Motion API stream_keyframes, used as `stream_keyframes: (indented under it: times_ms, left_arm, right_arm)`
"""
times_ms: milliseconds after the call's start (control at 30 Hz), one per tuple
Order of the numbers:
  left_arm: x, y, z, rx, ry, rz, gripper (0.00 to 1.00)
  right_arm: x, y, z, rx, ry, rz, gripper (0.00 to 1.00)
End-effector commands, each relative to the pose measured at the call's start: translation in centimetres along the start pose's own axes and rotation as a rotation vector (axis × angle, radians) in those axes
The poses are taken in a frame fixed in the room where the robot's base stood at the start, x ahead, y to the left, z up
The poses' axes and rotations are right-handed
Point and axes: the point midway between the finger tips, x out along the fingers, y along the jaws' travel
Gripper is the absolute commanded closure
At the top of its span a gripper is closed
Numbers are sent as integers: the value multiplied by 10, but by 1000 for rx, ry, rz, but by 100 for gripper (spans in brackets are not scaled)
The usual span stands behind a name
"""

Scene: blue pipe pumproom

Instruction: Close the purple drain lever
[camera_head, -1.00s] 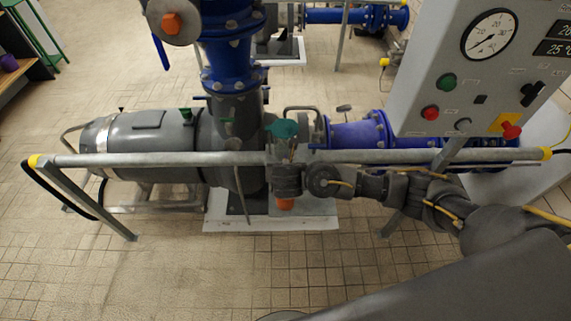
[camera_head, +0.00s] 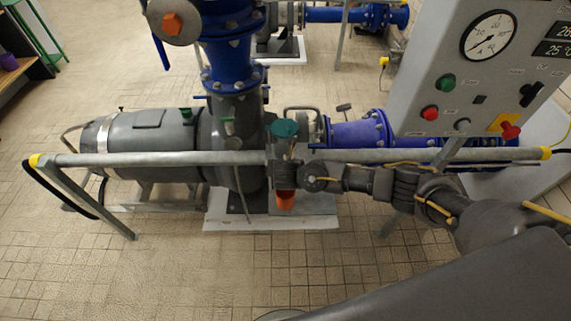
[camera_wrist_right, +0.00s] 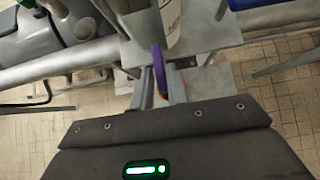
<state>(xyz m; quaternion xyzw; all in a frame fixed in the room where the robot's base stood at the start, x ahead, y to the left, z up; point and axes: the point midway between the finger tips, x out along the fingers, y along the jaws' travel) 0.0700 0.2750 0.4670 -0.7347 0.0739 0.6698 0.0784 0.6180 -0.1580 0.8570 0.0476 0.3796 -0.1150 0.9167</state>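The purple drain lever (camera_wrist_right: 158,68) shows in the right wrist view as a narrow upright strip beside a pale cylinder. My right gripper (camera_wrist_right: 159,82) has its two fingers apart, one on each side of the lever's lower part. Whether either finger touches the lever cannot be told. In the head view my right arm reaches in from the right, low along the grey rail, and ends near the middle. I cannot make out the purple lever there. My left gripper is not in view.
A grey guard rail (camera_head: 180,159) crosses in front of the grey pump (camera_head: 150,140). A control panel (camera_head: 465,75) with a gauge and buttons stands at the right, above my arm. Blue pipes (camera_head: 228,55) rise behind. The tiled floor at the lower left is clear.

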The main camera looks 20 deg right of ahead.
Motion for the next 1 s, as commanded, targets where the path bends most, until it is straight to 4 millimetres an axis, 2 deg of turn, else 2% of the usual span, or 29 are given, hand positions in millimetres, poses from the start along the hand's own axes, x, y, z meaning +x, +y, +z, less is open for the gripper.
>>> stream_keyframes:
  times_ms: [33, 100, 567, 1000]
  left_arm:
    - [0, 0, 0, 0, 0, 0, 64]
    - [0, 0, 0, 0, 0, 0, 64]
    - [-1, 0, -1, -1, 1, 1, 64]
    - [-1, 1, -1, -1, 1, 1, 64]
  right_arm:
    - [0, 0, 0, 0, 0, 0, 91]
    - [0, 0, 0, 0, 0, 0, 100]
    - [0, 3, 0, 48, 1, -48, 100]
    - [1, 12, 1, 303, 2, -303, 100]
